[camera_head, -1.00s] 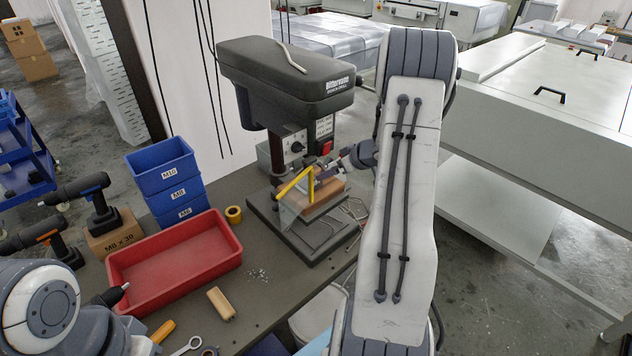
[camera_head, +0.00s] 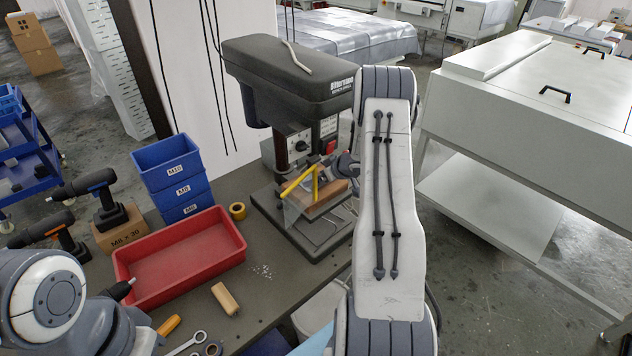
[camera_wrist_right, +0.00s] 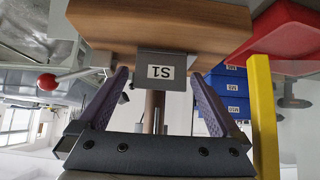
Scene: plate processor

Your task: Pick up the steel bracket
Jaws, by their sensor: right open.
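A small grey steel piece marked S1 (camera_wrist_right: 160,66), which looks like the steel bracket, sits against the edge of a wooden block in the right wrist view. The block (camera_wrist_right: 150,22) shows on the drill press in the head view (camera_head: 326,198). My right gripper (camera_wrist_right: 158,78) is open, with one finger on each side of the S1 piece. I cannot tell whether the fingers touch it.
The drill press (camera_head: 290,75) and yellow-framed guard (camera_head: 300,182) crowd the right gripper. A red-knobbed lever (camera_wrist_right: 47,81) is close by.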

